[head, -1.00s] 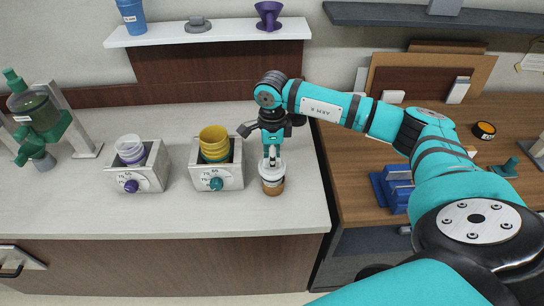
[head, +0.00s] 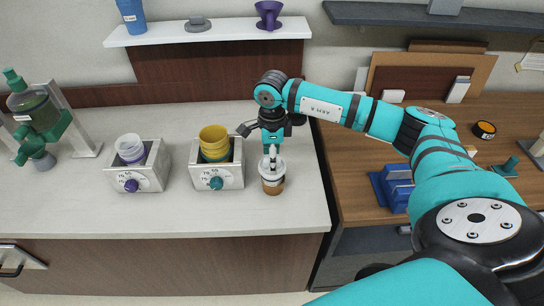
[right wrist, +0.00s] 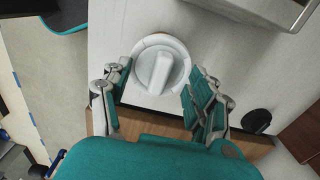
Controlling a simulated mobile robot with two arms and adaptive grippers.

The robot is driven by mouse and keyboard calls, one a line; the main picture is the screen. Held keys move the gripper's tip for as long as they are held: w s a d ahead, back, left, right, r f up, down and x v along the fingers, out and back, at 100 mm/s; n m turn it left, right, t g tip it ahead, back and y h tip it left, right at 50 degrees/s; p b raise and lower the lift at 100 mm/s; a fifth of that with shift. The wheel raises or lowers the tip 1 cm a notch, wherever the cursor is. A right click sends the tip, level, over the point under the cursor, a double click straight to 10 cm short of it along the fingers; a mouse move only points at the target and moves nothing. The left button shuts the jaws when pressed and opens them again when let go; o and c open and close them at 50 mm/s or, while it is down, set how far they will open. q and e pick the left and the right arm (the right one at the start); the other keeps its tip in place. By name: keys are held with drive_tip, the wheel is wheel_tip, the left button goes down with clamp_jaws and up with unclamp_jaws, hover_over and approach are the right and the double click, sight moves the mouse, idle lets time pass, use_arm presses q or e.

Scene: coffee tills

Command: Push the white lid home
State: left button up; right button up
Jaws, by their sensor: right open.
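A paper cup (head: 273,187) with a brown lower part stands upright on the counter near its right end. The white lid (head: 271,164) is on top of the cup; I cannot tell whether it sits fully down. In the right wrist view the round lid (right wrist: 146,84) has a raised white bar across its middle. My right gripper (head: 271,156) points down just above the lid. In the right wrist view its fingers (right wrist: 157,82) are open, one on each side of the lid, and hold nothing. My left gripper is not in view.
Left of the cup stand two white dispensers, one with yellow cups (head: 214,138) and one with white lids (head: 130,146). A green machine (head: 38,118) stands further left. A shelf (head: 225,32) hangs behind. The counter's right edge is close to the cup.

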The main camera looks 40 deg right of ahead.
drive_tip(key=shift+r+p, duration=2.2)
drive_tip(key=shift+r, duration=1.85)
drive_tip(key=shift+f, duration=0.1)
